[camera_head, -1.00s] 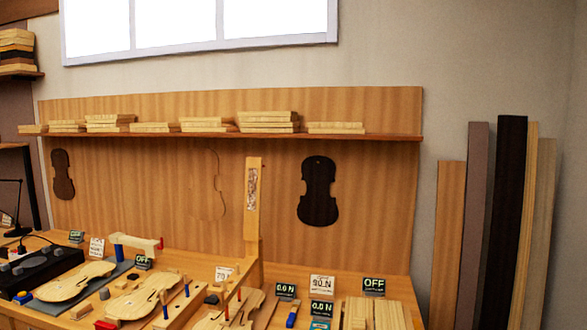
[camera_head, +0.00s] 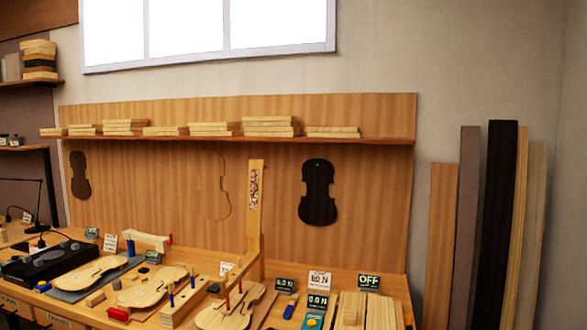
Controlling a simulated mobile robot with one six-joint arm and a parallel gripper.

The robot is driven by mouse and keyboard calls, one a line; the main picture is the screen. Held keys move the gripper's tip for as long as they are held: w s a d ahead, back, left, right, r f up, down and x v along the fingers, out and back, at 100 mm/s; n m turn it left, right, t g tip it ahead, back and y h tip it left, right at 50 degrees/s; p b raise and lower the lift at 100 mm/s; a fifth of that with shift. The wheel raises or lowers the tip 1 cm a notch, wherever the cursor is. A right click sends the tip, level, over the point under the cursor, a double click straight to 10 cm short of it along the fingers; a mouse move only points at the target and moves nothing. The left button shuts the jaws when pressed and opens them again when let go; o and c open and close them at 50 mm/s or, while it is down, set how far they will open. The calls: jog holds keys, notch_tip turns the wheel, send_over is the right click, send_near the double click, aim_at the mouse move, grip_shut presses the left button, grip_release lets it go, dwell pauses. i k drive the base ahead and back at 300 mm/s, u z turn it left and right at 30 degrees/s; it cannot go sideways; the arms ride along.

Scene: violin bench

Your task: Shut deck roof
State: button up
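My gripper does not show in the view. I cannot tell for sure which thing is the deck roof. A narrow wooden board (camera_head: 255,225) with a dark speckled patch stands upright on the bench, like a raised lid. A wooden block (camera_head: 186,307) with blue and red pins lies in front of it. A black box (camera_head: 45,268) with a round part on top sits at the left of the bench. Whether it has a lid is too small to tell.
Small signs (camera_head: 319,282), some reading 0.0 N or OFF, stand at the right. Wooden slats (camera_head: 365,312) lie front right. Tall boards (camera_head: 497,220) lean on the right wall.

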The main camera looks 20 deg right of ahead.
aim_at(256, 174)
jog(key=u, duration=0.1)
jog(key=i, duration=1.8)
jog(key=u, duration=0.45)
jog(key=k, duration=0.95)
jog(key=u, duration=0.3)
jog(key=i, duration=0.2)
jog(key=z, duration=0.15)
